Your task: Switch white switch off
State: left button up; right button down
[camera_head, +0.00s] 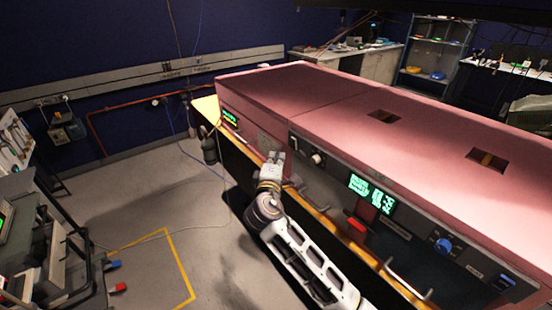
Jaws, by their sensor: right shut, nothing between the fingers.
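The pink foam enclosure (330,98) stretches from the centre to the right, with a dark control panel along its front. A small white switch (317,159) sits near the left end of that panel. Its exact position is too small to read. My right gripper (277,157) is in front of the panel, to the left of the white switch and apart from it in the picture. It is shut and empty. I cannot tell whether its tips touch the panel. My left gripper is out of view.
Metal handles (407,281) stick out below. A wooden edge (335,228) runs along the front. The floor (150,205) at left is mostly clear.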

jog(key=s+a+b, duration=0.1)
jog(key=s, duration=0.8)
jog(key=shift+f+b, duration=0.4)
jog(key=shift+f, duration=0.05)
jog(key=shift+a, duration=0.15)
